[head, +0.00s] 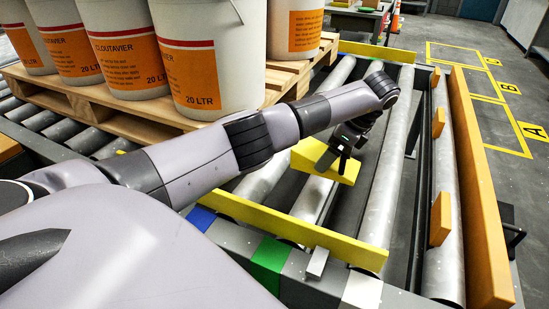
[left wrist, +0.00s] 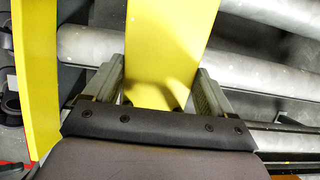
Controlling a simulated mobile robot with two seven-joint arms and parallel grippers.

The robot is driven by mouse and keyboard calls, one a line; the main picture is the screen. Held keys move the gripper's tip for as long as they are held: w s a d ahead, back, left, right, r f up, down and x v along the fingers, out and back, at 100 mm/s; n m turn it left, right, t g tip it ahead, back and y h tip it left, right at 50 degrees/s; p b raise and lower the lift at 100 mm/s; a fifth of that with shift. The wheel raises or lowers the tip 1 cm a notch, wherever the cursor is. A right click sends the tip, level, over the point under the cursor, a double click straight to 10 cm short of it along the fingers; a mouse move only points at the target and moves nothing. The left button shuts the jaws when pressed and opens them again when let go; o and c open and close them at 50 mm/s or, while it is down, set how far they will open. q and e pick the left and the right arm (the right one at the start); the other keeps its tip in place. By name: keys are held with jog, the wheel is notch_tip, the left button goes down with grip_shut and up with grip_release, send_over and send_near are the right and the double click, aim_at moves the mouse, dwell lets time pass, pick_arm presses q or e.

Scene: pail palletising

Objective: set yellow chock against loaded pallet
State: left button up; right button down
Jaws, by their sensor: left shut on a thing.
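My left gripper (head: 343,160) is shut on the yellow chock (head: 312,160), a wedge-shaped block over the rollers right of the pallet. In the left wrist view the chock (left wrist: 168,45) stands out between the two fingers. The loaded wooden pallet (head: 95,108) sits on the rollers at the left and carries white pails (head: 205,95) with orange labels. In the head view a gap shows between chock and pallet; my arm hides part of the pallet's near right side. I cannot tell whether the chock touches the rollers. My right gripper is not in view.
Yellow rails cross the conveyor in front (head: 290,232) and behind (head: 378,52). The near one also shows in the left wrist view (left wrist: 36,75). An orange guard (head: 480,200) with orange blocks runs along the right side. Bare rollers (head: 392,150) lie right of the gripper.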

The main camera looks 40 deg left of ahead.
pick_arm(q)
jog(key=s+a+f, duration=0.1)
jog(key=a, duration=0.3)
jog(key=s+a, duration=0.2)
jog(key=a, duration=0.3)
jog(key=s+a+f+b, duration=0.1)
jog(key=a, duration=0.3)
jog(key=shift+s+a+f, duration=0.15)
jog(key=shift+a+f, duration=0.2)
notch_tip(320, 180, down, 4)
jog(key=shift+b, duration=0.55)
jog(key=shift+a+f, duration=0.2)
jog(key=o, duration=1.3)
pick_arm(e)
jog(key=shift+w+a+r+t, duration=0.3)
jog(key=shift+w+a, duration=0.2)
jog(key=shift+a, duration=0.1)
pick_arm(q)
jog(key=shift+r, duration=0.15)
